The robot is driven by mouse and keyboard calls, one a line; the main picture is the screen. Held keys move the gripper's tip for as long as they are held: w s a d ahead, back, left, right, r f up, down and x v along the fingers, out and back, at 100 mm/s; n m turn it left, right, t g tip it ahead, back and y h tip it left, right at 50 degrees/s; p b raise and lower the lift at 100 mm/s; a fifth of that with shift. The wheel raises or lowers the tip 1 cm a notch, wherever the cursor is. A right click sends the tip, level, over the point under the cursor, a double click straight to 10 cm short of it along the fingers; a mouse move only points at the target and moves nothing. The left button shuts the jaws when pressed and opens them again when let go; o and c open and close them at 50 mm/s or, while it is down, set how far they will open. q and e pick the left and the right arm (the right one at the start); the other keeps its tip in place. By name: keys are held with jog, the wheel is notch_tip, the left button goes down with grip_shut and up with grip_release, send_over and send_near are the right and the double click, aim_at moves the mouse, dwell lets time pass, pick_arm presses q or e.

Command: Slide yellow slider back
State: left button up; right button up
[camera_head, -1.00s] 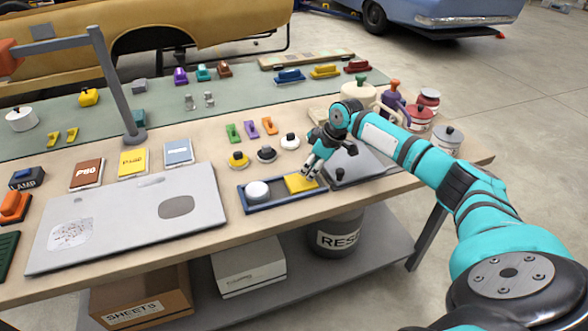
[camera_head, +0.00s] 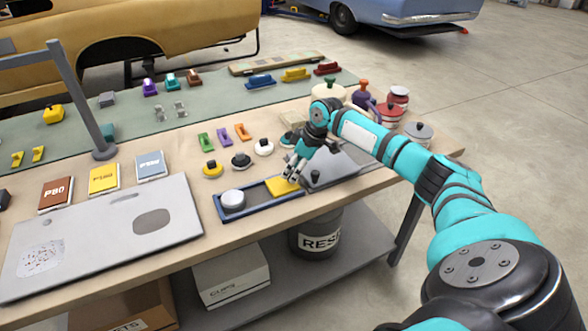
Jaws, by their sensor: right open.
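A flat yellow slider (camera_head: 282,187) lies at the right end of a long dark-blue tray (camera_head: 256,202) on the workbench. A round white knob (camera_head: 233,200) sits at the tray's left end. My right gripper (camera_head: 290,174) is open, fingers pointing down, with its tips right over the yellow slider's right part. I cannot tell whether the tips touch it. The gripper hides the slider's right edge and part of the tray's end. My left gripper is not in view.
A grey panel (camera_head: 100,235) lies left of the tray, and a grey plate (camera_head: 340,165) lies close on its right. Small yellow, black and white round pieces (camera_head: 240,160) stand behind it. Jars (camera_head: 390,113) crowd the back right. The bench's front edge is near the tray.

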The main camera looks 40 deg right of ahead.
jog(key=v, duration=1.1)
jog(key=shift+d, duration=0.3)
jog(key=shift+s+r, duration=0.1)
